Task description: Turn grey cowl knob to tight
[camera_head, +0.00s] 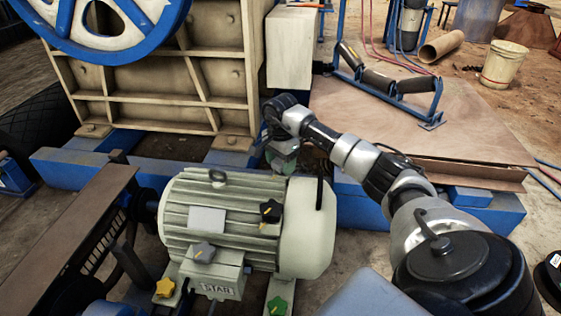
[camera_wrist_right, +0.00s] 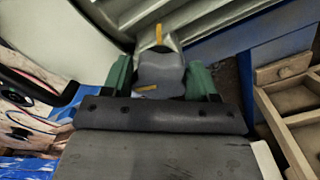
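A grey knob (camera_wrist_right: 160,72) with a short yellow mark on it shows in the right wrist view, against the ribbed pale housing. A yellow strip (camera_wrist_right: 158,34) stands just beyond it. The green fingers of my right gripper (camera_wrist_right: 160,84) flank this knob closely, one on each side; whether both press on it I cannot tell. In the head view my right gripper (camera_head: 284,156) is low behind the motor (camera_head: 225,215), and the knob between its fingers is hidden there. Another grey knob (camera_head: 204,252) sits on the motor's front box. My left gripper is not in view.
A black knob (camera_head: 271,211), a yellow knob (camera_head: 165,287) and a green knob (camera_head: 277,305) are on or by the motor. The crusher frame (camera_head: 165,80) and blue wheel (camera_head: 100,25) stand behind. A wooden board (camera_head: 470,130) lies right of my right arm.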

